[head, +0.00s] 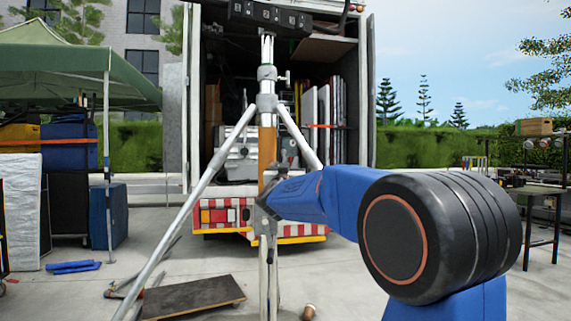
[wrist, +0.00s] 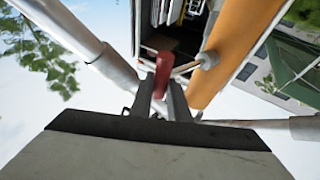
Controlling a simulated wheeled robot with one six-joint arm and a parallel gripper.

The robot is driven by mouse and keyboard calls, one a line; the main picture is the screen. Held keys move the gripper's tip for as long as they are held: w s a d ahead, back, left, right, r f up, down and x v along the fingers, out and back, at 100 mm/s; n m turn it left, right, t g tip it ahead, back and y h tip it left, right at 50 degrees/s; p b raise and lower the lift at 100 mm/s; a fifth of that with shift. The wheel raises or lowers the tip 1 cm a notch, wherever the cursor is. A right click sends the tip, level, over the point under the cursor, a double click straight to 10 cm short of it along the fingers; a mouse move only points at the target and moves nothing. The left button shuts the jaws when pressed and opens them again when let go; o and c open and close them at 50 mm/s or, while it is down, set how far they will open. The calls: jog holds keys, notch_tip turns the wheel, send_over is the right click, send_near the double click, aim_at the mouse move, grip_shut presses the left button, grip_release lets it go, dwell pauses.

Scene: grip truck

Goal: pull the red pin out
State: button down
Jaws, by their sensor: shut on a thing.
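The red pin (wrist: 162,74) shows in the wrist view as a red handle between the two fingers of my gripper (wrist: 160,88), which is shut on it. The pin lies beside the orange post (wrist: 232,45) of the light stand; whether it is seated in the post I cannot tell. In the head view the stand (head: 266,85) stands upright with its legs spread, and my blue arm reaches to its orange section (head: 267,148). The pin is hidden there behind my gripper (head: 270,192).
A truck (head: 368,90) with an open, loaded back stands behind the stand. A wheeled board (head: 193,297) lies on the ground at lower left. A green canopy (head: 70,75) is at left and a work table (head: 545,190) at right. Stand legs flank my gripper.

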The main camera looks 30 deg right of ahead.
jog(key=shift+s+f, duration=0.1)
jog(key=shift+s, duration=0.2)
jog(key=c, duration=1.7)
grip_release()
jog(key=shift+s+d, duration=0.1)
jog(key=v, duration=1.7)
jog(key=shift+s+f, duration=0.1)
